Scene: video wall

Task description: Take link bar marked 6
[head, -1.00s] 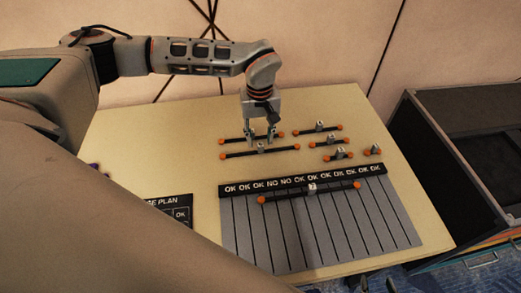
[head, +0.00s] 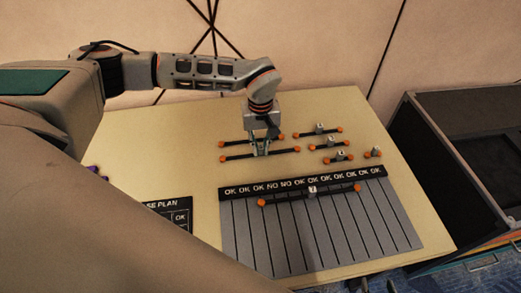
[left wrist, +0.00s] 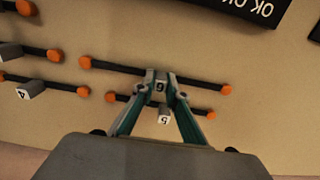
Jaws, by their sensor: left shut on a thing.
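The link bar marked 6 (head: 281,151) is a black bar with orange ball ends and a grey block in its middle. It lies level at or just above the table, on the side nearer the slotted board; I cannot tell if it touches the table. My left gripper (head: 261,152) points down and is shut on its middle block. In the left wrist view the 6 shows between the fingertips (left wrist: 161,84), and the bar (left wrist: 203,83) sticks out on both sides. The link bar marked 5 (left wrist: 188,107) lies close beside it, partly behind the fingers. My right gripper is out of view.
Several shorter link bars (head: 320,129) lie to the right on the table. A grey slotted board (head: 290,240) with an OK/NO strip is in front, with the bar marked 7 (head: 335,187) across it. A plan card (head: 176,204) lies left. A dark open case (head: 440,150) stands right.

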